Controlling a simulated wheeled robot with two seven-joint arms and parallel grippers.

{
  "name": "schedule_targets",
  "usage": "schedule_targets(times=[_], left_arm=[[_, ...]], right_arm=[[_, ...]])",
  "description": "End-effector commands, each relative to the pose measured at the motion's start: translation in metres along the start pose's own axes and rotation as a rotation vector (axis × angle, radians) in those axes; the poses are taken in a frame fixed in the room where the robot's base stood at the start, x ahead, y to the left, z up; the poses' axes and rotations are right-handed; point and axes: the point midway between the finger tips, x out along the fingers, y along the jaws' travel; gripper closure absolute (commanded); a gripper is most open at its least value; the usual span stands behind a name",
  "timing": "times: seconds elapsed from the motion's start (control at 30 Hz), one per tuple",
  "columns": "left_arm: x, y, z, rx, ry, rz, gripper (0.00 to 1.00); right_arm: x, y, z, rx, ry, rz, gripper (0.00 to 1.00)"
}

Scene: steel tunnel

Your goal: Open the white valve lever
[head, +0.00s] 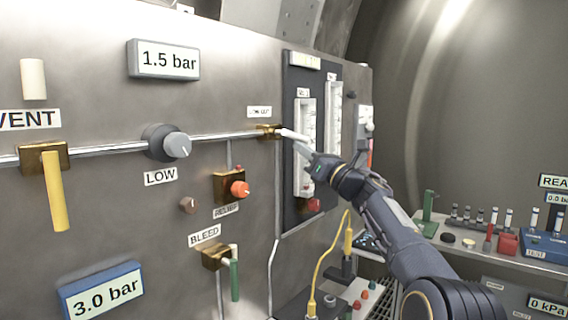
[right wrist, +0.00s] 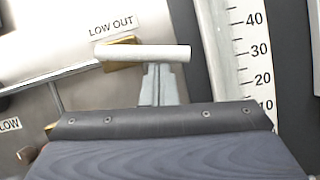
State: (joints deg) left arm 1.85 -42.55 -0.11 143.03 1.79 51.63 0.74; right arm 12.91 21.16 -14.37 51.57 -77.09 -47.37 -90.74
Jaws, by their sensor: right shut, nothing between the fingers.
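The white valve lever (head: 292,135) sticks out from a brass valve body (head: 268,131) on the pipe under the LOW OUT label. In the right wrist view the lever (right wrist: 145,53) lies crosswise, its left end over the brass body (right wrist: 122,67). My right gripper (head: 303,146) is at the lever, fingers shut and empty. In the right wrist view its fingertips (right wrist: 159,72) meet the lever's lower edge in the picture; I cannot tell whether they touch it. My left gripper is not in view.
A dark gauge panel with white scales (head: 305,140) stands just right of the lever. A LOW knob (head: 177,146), an orange knob (head: 239,188), a yellow lever (head: 56,190) and a green BLEED lever (head: 235,279) are on the wall. A bench with vials (head: 480,216) is at right.

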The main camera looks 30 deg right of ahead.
Motion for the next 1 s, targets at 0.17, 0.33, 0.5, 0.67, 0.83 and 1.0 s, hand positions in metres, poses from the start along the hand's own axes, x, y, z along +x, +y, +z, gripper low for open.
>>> schedule_targets(times=[0.17, 0.33, 0.5, 0.67, 0.83, 1.0], left_arm=[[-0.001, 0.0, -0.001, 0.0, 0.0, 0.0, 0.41], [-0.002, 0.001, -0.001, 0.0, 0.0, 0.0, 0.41], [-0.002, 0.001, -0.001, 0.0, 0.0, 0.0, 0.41], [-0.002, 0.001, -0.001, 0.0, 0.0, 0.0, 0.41], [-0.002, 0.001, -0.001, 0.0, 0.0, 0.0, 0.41], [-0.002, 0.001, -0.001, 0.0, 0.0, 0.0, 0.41]], right_arm=[[0.003, -0.003, 0.007, -0.087, -0.002, 0.041, 1.0], [0.004, -0.004, 0.011, -0.081, -0.003, 0.039, 1.0], [0.005, -0.005, 0.013, -0.08, -0.003, 0.038, 1.0], [0.005, -0.006, 0.013, -0.078, -0.003, 0.038, 1.0], [0.005, -0.006, 0.013, -0.078, -0.003, 0.037, 1.0], [0.005, -0.006, 0.013, -0.078, -0.003, 0.037, 1.0]])
